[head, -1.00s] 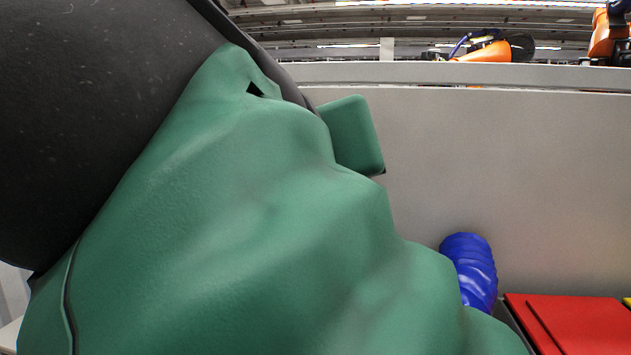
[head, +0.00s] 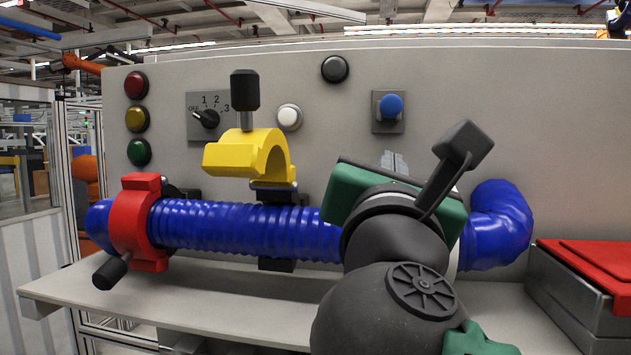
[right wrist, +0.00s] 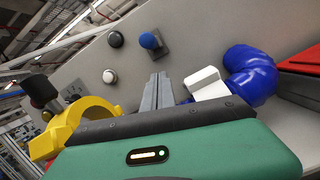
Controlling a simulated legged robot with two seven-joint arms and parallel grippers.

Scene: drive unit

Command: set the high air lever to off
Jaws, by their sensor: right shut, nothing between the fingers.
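Nothing in view carries a readable "high air" label. A small dial (head: 206,118) marked OFF, 1, 2, 3 is on the panel; its pointer is toward OFF. A blue knob (head: 390,106) on a square plate is at the panel's upper right; it also shows in the right wrist view (right wrist: 150,41). A yellow clamp (head: 245,155) with a raised black handle (head: 245,90) stands open above the blue hose. My right gripper (head: 393,160) is shut and empty, below the blue knob and apart from it in the picture. It also shows in the right wrist view (right wrist: 158,85). My left gripper is out of view.
A red clamp (head: 134,222) is around the ribbed blue hose (head: 240,228). A white part (right wrist: 206,84) lies beside the hose's right end. Red, yellow and green buttons line the panel's left; a white button (head: 289,117) is midway. A red-topped box (head: 590,262) is far right.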

